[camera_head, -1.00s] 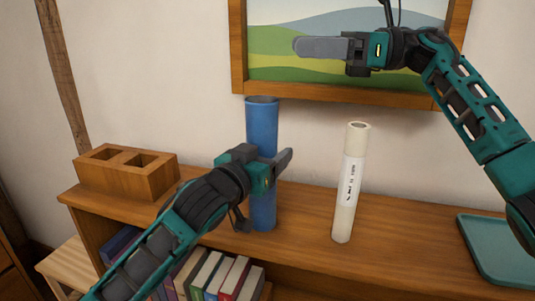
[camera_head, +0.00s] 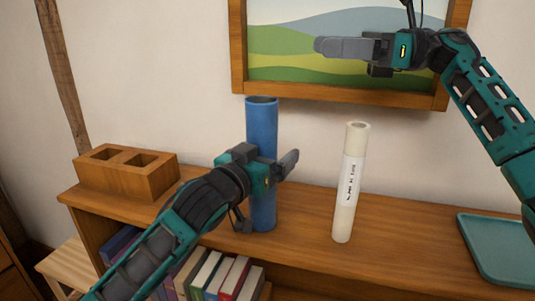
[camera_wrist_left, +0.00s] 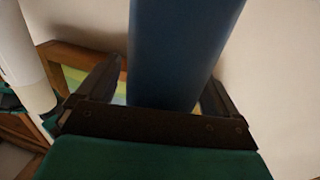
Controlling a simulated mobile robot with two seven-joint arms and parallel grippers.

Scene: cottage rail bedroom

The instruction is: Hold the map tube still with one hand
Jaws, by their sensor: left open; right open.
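A tall blue tube (camera_head: 262,120) stands upright on the wooden shelf top. A slimmer cream tube (camera_head: 350,150) with a white label stands to its right; the label's print is too small to read surely. My left gripper (camera_head: 284,166) is open at the blue tube's middle, hiding part of it. In the left wrist view the blue tube (camera_wrist_left: 180,50) stands between the two spread fingers; contact cannot be told. The cream tube (camera_wrist_left: 25,60) shows there at the left edge. My right gripper (camera_head: 345,48) is open and empty, high in front of the wall picture.
A wooden block with two square holes (camera_head: 125,180) stands at the shelf's left end. A teal tray (camera_head: 500,250) lies at the right end. Books (camera_head: 220,277) stand below the shelf top (camera_head: 300,215). A framed picture (camera_head: 330,95) hangs behind.

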